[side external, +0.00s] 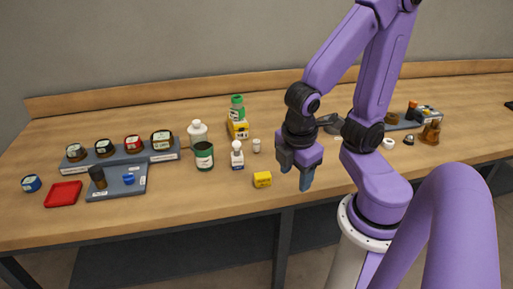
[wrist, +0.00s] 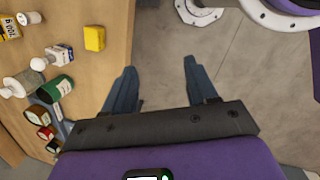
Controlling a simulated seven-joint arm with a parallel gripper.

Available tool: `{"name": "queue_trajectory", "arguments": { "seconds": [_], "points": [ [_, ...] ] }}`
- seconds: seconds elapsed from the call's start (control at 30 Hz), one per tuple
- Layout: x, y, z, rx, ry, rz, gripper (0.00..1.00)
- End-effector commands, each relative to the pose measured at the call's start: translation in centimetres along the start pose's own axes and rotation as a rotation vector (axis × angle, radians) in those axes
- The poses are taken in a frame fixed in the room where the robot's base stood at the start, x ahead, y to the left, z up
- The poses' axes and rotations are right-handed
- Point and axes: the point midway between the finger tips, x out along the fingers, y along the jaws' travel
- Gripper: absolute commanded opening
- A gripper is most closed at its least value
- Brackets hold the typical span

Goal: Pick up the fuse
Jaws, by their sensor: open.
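I cannot tell for certain which thing is the fuse. A small yellow block (side external: 262,179) lies near the table's front edge, left of my gripper (side external: 296,174). A small white cylinder (side external: 256,145) stands farther back. In the wrist view the yellow block (wrist: 95,37) is left of the fingers and the white cylinder (wrist: 28,18) is at the upper left. My gripper (wrist: 160,70) is open and empty, its fingers pointing down, apart from both things. The wrist view shows bare floor between the fingertips, past the table edge.
A small white bottle (side external: 237,156), a dark green can (side external: 204,156) and a yellow box (side external: 237,129) stand left of my gripper. A grey stepped stand (side external: 120,161) holds several jars; a red tray (side external: 63,194) lies beside it. Small parts lie at the right. Table front centre is mostly clear.

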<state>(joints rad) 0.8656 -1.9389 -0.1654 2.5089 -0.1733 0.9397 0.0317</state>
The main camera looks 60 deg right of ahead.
Motion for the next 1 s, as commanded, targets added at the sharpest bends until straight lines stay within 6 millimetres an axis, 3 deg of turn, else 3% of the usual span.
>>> {"name": "queue_trajectory", "arguments": {
  "seconds": [0.1, 0.3, 0.6, 0.8, 1.0],
  "points": [
    [2.5, 2.9, 1.1, -0.078, -0.179, 0.120, 0.57],
    [5.2, 7.8, 2.7, -0.248, -0.441, 0.297, 0.57],
    [8.5, 13.7, 3.1, -0.599, -0.745, 0.490, 0.57],
    [10.8, 15.8, 2.5, -0.822, -0.844, 0.548, 0.57],
    [11.9, 16.5, 2.1, -0.922, -0.868, 0.566, 0.57]
  ]
}}
